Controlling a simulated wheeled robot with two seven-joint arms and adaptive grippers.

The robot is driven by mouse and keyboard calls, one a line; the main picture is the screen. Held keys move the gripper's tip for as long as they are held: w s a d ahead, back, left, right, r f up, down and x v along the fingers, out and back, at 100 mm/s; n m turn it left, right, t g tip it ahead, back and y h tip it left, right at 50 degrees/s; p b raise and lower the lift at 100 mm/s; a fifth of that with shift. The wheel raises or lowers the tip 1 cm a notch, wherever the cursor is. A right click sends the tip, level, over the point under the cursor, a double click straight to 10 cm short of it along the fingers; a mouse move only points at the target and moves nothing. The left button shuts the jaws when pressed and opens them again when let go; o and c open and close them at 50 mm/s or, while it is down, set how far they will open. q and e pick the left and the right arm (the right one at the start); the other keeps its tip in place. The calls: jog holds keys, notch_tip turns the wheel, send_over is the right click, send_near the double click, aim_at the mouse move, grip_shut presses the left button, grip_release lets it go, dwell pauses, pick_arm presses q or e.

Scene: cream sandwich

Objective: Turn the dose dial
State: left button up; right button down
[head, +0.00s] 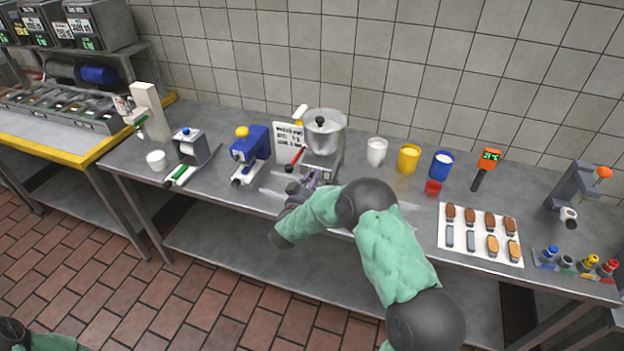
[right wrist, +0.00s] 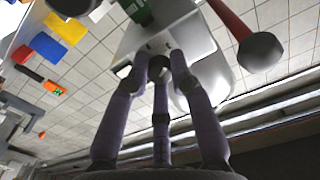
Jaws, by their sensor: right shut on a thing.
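A dispenser with a round metal hopper (head: 325,132) stands at the back middle of the counter. My right gripper (head: 303,187) is low at its front. In the right wrist view its fingers (right wrist: 160,62) are closed against the dispenser's pale front face, around a small dark part that looks like the dose dial; the fingers hide most of it, and any mark on it cannot be read. The dispenser's red lever (head: 295,158) is beside the gripper, and its dark ball end (right wrist: 260,52) shows close by in the right wrist view. My left gripper is out of view.
A blue machine (head: 250,150) and a lettered sign (head: 289,140) stand left of the dispenser. White (head: 376,152), yellow (head: 409,158) and blue (head: 442,165) tubs stand right. A white tray (head: 483,255) holds several bars. The front counter strip left of the tray is partly behind my arm.

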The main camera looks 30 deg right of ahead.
jog(key=shift+f, duration=0.1)
jog(key=c, duration=1.1)
grip_release()
jog(key=v, duration=1.2)
